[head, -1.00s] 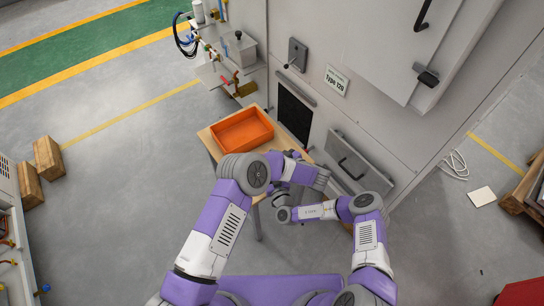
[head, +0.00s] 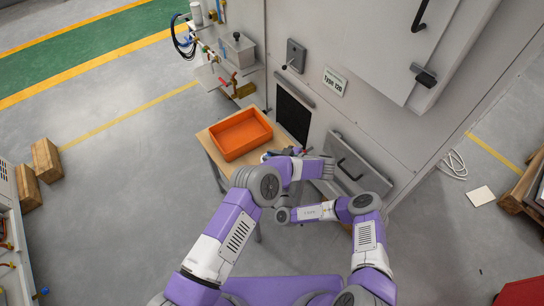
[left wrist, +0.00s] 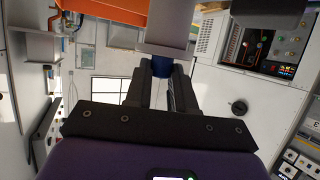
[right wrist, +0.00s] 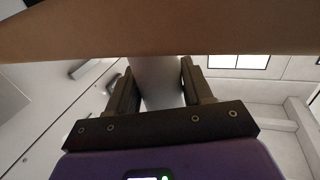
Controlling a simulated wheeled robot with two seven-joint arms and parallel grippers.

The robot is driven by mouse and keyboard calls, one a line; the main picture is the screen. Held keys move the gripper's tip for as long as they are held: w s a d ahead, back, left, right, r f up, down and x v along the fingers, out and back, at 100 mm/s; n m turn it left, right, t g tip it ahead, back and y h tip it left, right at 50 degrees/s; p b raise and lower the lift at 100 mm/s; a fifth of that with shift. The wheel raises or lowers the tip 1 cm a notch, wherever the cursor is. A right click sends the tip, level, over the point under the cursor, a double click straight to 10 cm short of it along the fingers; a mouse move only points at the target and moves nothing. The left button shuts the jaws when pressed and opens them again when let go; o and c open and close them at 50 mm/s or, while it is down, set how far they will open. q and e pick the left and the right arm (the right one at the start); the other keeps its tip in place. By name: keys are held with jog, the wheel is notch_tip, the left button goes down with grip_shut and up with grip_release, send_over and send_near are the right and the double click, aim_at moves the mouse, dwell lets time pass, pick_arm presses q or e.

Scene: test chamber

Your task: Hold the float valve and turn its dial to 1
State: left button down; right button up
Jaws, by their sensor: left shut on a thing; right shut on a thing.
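In the left wrist view my left gripper (left wrist: 162,80) is shut on a dark blue part (left wrist: 176,70) under a grey block (left wrist: 166,46); these look like parts of the float valve, though I cannot tell for sure. In the right wrist view my right gripper (right wrist: 156,82) is shut on a smooth pale grey piece (right wrist: 158,90), apparently also the float valve. In the head view my arms cover most of the held thing. No dial numbers can be read, so I cannot tell the setting.
An orange tray (head: 216,150) stands on the small wooden table (head: 207,144) beside the chamber wall. A broad brown surface (right wrist: 160,35), perhaps the table, crosses close above my right fingers. A grey hatch with a handle (head: 358,158) is at the right. Open floor lies left.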

pick_arm(q)
jog(key=c, duration=0.9)
grip_release()
jog(key=shift+c, duration=0.2)
jog(key=v, duration=1.2)
pick_arm(e)
jog(key=o, duration=1.2)
